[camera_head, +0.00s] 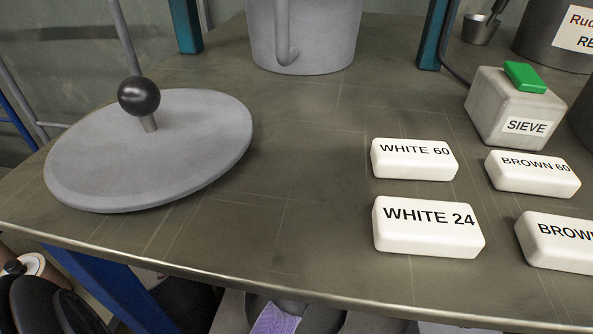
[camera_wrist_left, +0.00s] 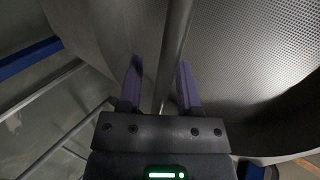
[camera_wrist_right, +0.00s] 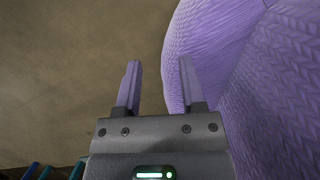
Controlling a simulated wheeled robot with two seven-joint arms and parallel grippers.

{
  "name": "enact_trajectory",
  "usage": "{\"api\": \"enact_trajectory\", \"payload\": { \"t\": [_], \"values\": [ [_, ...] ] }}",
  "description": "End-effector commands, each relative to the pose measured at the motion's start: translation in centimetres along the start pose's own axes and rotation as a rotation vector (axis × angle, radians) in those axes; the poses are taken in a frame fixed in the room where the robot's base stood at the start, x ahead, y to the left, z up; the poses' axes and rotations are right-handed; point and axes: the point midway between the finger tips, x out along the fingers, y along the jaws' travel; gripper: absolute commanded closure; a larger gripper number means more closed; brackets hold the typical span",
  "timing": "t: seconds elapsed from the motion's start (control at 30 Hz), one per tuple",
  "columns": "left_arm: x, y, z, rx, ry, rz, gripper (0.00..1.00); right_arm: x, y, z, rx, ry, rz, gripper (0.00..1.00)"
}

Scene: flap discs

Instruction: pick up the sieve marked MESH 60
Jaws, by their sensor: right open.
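No sieve with a MESH 60 label shows in any view. In the left wrist view my left gripper (camera_wrist_left: 160,75) has its two purple fingers apart. A grey metal rod (camera_wrist_left: 176,40) runs between or just beyond them; I cannot tell if it touches a finger. A perforated metal surface (camera_wrist_left: 250,45) fills the upper right there; I cannot tell what it belongs to. In the right wrist view my right gripper (camera_wrist_right: 159,75) is open and empty, with a purple woven-patterned surface (camera_wrist_right: 215,50) at its right.
In the head view the table (camera_head: 300,225) holds a grey lid (camera_head: 190,135) with a black knob, a grey pot (camera_head: 308,35), and white blocks such as WHITE 60 (camera_head: 413,162) and WHITE 24 (camera_head: 428,235). A block labelled SIEVE (camera_head: 500,105) stands at right. The table's front middle is clear.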

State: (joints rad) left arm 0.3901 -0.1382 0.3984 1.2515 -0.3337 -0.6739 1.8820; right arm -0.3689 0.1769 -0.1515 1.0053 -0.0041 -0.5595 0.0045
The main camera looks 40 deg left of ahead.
Motion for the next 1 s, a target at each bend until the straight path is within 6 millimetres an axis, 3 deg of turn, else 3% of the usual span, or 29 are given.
{"api": "enact_trajectory", "payload": {
  "t": [0.03,0.2,0.73,1.0],
  "values": [
    [0.0,0.0,0.0,0.0,0.0,0.0,0.69,0.0,0.0,0.0,0.0,0.0,0.0,0.49],
    [0.0,0.0,0.0,0.0,0.0,0.0,1.0,0.0,0.0,0.0,0.0,0.001,0.0,0.49],
    [-0.2,0.2,0.0,0.0,0.0,0.001,1.0,-0.1,0.0,0.1,0.0,0.004,0.0,0.49],
    [-2.4,1.8,0.1,-0.002,-0.002,0.005,1.0,0.2,-1.2,5.9,-0.013,-0.039,-0.02,0.49]
  ]
}}
